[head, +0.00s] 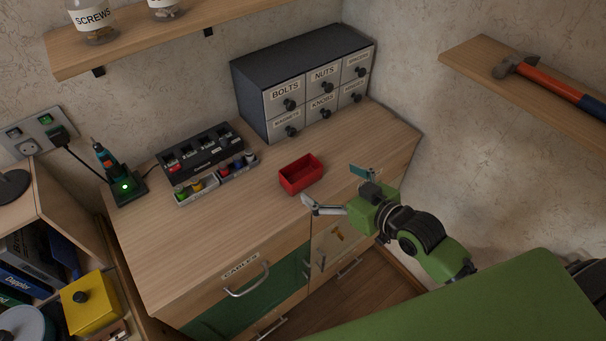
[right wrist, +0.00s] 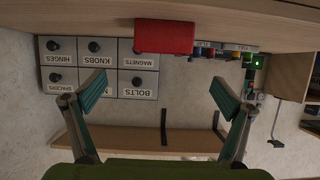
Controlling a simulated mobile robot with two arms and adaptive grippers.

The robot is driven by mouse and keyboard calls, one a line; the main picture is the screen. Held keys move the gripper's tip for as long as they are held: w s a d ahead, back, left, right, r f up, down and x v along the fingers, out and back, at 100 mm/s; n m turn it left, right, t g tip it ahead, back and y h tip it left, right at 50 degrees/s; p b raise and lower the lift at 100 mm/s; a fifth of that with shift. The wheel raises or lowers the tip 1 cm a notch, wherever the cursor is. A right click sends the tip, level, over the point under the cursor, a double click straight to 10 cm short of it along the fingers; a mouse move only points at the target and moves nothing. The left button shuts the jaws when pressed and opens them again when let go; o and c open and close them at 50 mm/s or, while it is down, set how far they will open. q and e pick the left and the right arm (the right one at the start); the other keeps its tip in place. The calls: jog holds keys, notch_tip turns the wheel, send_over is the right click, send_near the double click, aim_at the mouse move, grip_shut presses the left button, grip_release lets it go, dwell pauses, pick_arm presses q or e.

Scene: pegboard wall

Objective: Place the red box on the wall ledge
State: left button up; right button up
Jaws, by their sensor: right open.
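The red box (head: 301,174) is a small open bin standing on the wooden counter, empty as far as I can see. In the right wrist view the red box (right wrist: 164,37) shows upside down at the top, beyond the fingers. My right gripper (head: 337,190) is open and empty, just right of and in front of the box, not around it. Its spread fingers also show in the right wrist view (right wrist: 157,93). A wooden wall ledge (head: 165,35) at upper left holds jars; another wall ledge (head: 530,88) at right holds a hammer. My left gripper is not in view.
A drawer cabinet (head: 305,80) stands behind the box. A black rack (head: 200,150) and small bins (head: 196,189) with coloured items lie left. A jar labelled SCREWS (head: 95,22) and the hammer (head: 545,80) occupy parts of the ledges. The counter's front left (head: 200,250) is clear.

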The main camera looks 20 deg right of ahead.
send_near(295, 164)
jog(key=shift+w+d+p, duration=0.1)
jog(key=shift+w+p, duration=0.3)
jog(key=shift+w, duration=0.1)
jog(key=shift+w+a+f, duration=0.25)
jog(key=shift+w+f, duration=0.05)
jog(key=shift+w, duration=0.25)
jog(key=shift+w+a+f, duration=0.1)
jog(key=shift+w+a, duration=0.05)
jog(key=shift+w, duration=0.05)
jog(key=shift+f+p+x, duration=0.2)
jog(key=shift+p+x, duration=0.6)
jog(key=shift+x, duration=1.5)
jog(key=shift+s+a, duration=0.1)
jog(key=shift+s, duration=0.1)
jog(key=c, duration=1.3)
jog(key=shift+r, duration=0.1)
